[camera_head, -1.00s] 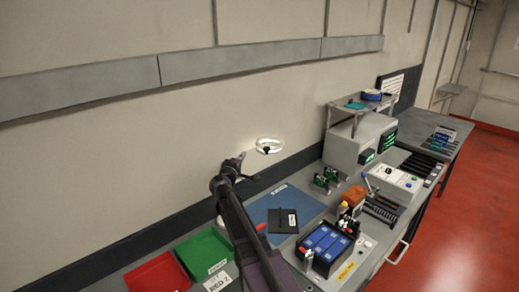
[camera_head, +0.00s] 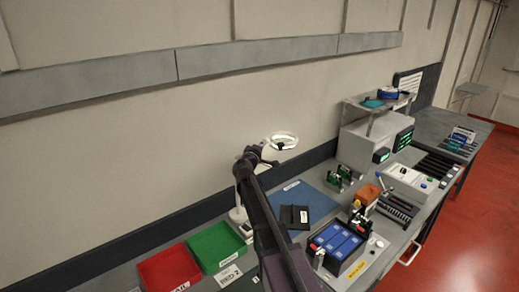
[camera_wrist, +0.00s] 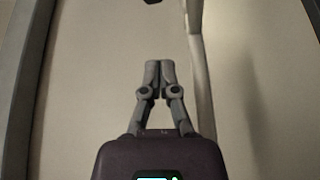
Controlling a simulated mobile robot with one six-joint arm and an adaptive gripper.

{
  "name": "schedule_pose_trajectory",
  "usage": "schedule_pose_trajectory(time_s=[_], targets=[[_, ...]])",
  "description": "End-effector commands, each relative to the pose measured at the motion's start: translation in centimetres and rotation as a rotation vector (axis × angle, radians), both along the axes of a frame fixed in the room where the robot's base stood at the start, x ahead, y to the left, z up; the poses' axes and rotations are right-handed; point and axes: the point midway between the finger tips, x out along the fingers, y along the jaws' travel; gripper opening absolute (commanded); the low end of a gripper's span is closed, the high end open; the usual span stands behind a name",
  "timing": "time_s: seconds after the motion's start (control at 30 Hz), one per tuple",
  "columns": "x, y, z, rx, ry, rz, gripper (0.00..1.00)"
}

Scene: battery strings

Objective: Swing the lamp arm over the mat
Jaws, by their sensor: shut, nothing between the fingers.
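The lamp has a white ring head (camera_head: 283,141) hanging in front of the wall, behind the blue mat (camera_head: 318,199). Its pale base (camera_head: 238,214) shows at the mat's left, partly hidden by my arm. My gripper (camera_head: 258,153) is raised close to the left of the ring head; whether it touches the lamp cannot be told. In the wrist view my gripper (camera_wrist: 160,70) is shut and empty. A pale upright bar (camera_wrist: 197,60), probably part of the lamp, runs just right of the fingers, apart from the fingertips.
A black flat panel (camera_head: 295,216) lies on the mat. A green tray (camera_head: 217,246) and a red tray (camera_head: 169,268) stand at the left. A blue-celled battery box (camera_head: 337,244) is at the front right, with a grey instrument (camera_head: 364,146) behind it.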

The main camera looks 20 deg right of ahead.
Motion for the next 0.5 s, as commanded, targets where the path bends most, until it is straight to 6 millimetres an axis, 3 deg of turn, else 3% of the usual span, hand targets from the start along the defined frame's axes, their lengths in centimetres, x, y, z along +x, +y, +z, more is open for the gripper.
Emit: schedule_pose_trajectory(time_s=[0.27, 0.3, 0.5], targets=[[3.3, -2.6, 0.3, 0.0, 0.0, -0.001, 0.0], [2.0, -2.7, 0.0, 0.0, 0.0, -0.001, 0.0], [0.1, -3.8, -0.4, 0.0, 0.0, -0.001, 0.0]])
